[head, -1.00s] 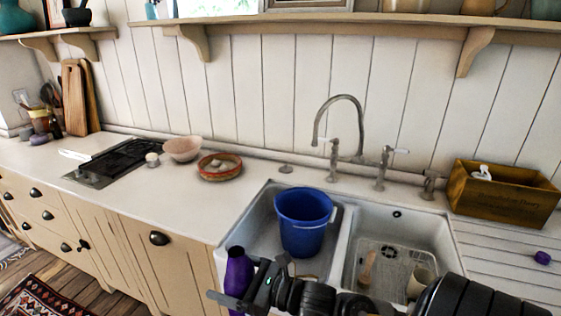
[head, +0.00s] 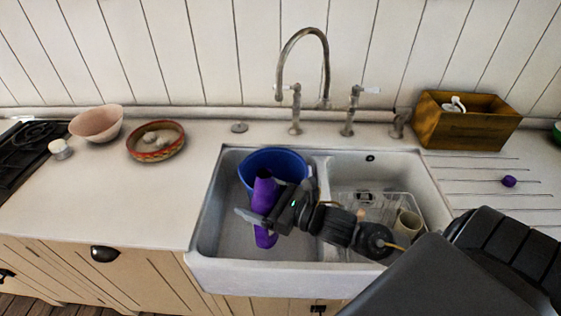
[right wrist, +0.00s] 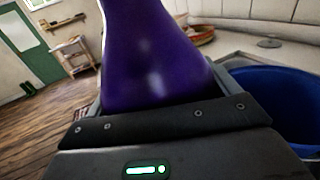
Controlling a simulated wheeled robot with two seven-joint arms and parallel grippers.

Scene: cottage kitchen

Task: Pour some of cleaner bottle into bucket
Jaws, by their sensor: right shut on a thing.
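A purple cleaner bottle (head: 263,188) is held upright by my right gripper (head: 264,216), which is shut around its middle. In the right wrist view the bottle (right wrist: 155,60) fills the centre between the jaws. The blue bucket (head: 285,163) stands in the left basin of the white sink. In the head view the bottle and gripper overlap the bucket's front, hiding much of it. The bucket (right wrist: 275,105) shows to the right of the bottle in the wrist view, apart from it. My left gripper is not in view.
The sink (head: 250,277) has a right basin with a wire rack and a cream mug (head: 408,224). A tall faucet (head: 326,75) rises behind. A wooden box (head: 465,122) and a purple cap (head: 509,181) sit on the right. Bowls (head: 97,123) stand left; the counter between is clear.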

